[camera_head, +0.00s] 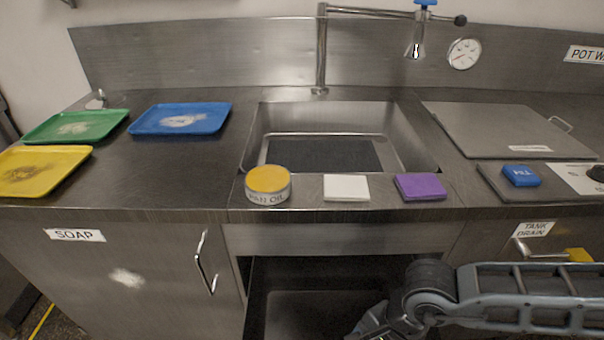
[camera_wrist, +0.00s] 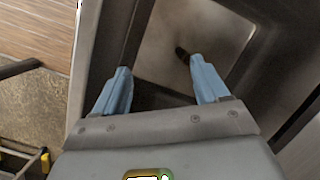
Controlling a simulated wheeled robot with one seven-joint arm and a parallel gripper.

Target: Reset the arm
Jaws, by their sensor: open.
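My gripper (camera_wrist: 160,88) shows in the wrist view with its two blue fingers spread wide apart and nothing between them. Below and beyond the fingers is a grey metal basin or drawer interior (camera_wrist: 165,45), with a small dark round object or hole (camera_wrist: 182,54) near the right finger. In the head view my arm reaches in from the lower right, in front of the counter. Its end is low, at the bottom edge, by the open compartment (camera_head: 300,300) under the sink; the fingertips are not clearly visible there.
The counter holds a sink (camera_head: 410,150), green (camera_head: 108,118), blue (camera_head: 215,112) and yellow (camera_head: 75,155) trays, a yellow-lidded tin (camera_head: 268,180), a white block (camera_head: 346,187), a purple block (camera_head: 420,187) and a blue block (camera_head: 521,176). A tank drain handle (camera_head: 540,254) is close above my arm.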

